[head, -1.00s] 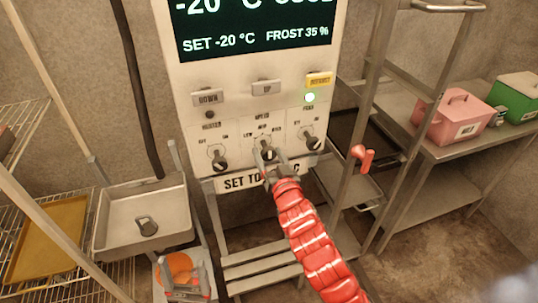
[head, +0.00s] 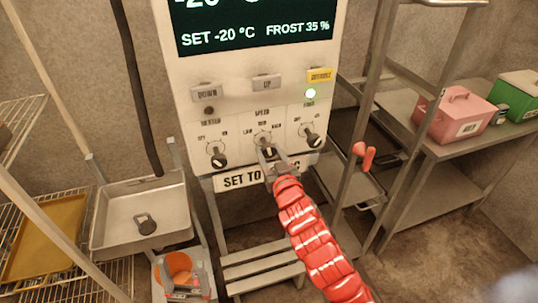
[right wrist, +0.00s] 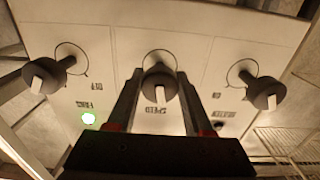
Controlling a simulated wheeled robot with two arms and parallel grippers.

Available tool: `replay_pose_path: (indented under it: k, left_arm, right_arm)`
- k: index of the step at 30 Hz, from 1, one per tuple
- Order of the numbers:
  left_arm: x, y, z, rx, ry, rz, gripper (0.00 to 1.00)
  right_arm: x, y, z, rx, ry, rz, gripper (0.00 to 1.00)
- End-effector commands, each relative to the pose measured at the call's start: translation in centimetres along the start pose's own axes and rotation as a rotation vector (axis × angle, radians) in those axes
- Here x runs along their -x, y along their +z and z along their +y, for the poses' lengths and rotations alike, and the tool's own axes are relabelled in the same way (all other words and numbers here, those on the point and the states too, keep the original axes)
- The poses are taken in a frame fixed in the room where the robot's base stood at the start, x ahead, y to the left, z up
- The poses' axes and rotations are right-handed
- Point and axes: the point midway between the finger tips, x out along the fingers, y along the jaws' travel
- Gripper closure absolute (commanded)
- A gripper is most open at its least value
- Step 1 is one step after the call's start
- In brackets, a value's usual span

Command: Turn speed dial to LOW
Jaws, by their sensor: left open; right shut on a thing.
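The speed dial (head: 267,152) is the middle black knob with a white bar on the white control panel (head: 187,122). Small labels sit in an arc above it. It also shows in the right wrist view (right wrist: 160,86), where the panel appears upside down and its white bar stands about upright, in line with the SPEED label. My right gripper (head: 270,158) has its fingers on either side of this dial, shut on it; they also show in the right wrist view (right wrist: 158,92).
A dial stands on each side, the left one (head: 217,158) and the right one (head: 311,139). DOWN, UP and yellow buttons and a lit green lamp (head: 310,93) are above.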

Motion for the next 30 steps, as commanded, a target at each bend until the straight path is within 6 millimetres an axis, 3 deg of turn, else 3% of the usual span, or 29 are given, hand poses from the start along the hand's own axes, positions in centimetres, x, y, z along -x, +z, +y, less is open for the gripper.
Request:
replay_pose_path:
  k: [15,30]
  left_arm:
    - [1.9,0.3,0.1,0.000,0.000,0.000,0.28]
    - [2.2,0.4,0.1,0.000,0.000,0.000,0.28]
  right_arm:
    - [0.0,-0.1,0.0,0.449,0.000,0.005,1.00]
    - [0.0,-0.2,0.0,0.653,0.000,0.004,1.00]
